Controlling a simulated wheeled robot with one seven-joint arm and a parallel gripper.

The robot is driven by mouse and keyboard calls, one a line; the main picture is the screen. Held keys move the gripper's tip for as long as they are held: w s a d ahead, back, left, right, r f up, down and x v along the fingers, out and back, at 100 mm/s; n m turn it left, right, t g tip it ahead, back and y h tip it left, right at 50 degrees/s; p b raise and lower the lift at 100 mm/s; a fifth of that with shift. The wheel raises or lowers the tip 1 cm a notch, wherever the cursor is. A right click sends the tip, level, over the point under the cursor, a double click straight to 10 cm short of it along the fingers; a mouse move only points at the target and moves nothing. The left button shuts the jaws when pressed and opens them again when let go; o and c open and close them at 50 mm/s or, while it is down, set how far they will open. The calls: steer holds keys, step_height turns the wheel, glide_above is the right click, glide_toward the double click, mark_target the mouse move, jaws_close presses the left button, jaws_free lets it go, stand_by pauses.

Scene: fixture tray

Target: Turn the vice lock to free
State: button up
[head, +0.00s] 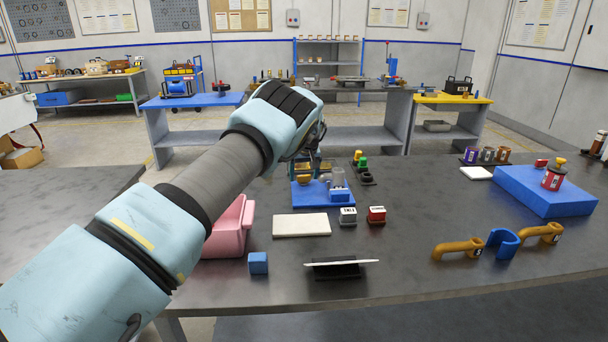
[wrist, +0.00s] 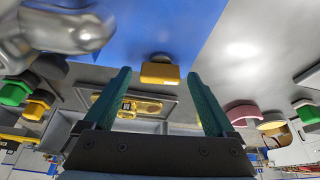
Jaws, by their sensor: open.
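A blue fixture plate (head: 312,203) stands on the dark bench in the head view, with a gold round part, a grey cylinder (head: 337,177) and a blue block (head: 339,194) on it. In the wrist view a small yellow block (wrist: 160,72) sits by the blue plate's edge (wrist: 150,35), beyond and between my fingertips. I cannot tell for certain whether it is the vice lock. My gripper (wrist: 160,78) is open, with its two teal fingers apart and nothing held. In the head view my arm partly covers the gripper, above the far side of the plate.
A shiny silver part (wrist: 65,30) is close at upper left in the wrist view. Yellow and green buttons (head: 361,160) stand behind the plate. A white pad (head: 301,225), a pink bin (head: 228,228) and a blue cube (head: 258,263) lie nearer.

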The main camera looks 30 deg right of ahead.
steer(key=shift+c, duration=0.3)
steer(key=c, duration=1.3)
steer(key=shift+f+m+b, duration=0.2)
steer(key=shift+m+b, duration=0.2)
steer(key=shift+b, duration=0.25)
steer(key=shift+r+m+h, duration=0.2)
steer(key=shift+m+h, duration=0.1)
steer(key=shift+m, duration=0.1)
steer(key=o, duration=1.4)
steer(key=shift+c, duration=0.2)
steer(key=shift+r, duration=0.1)
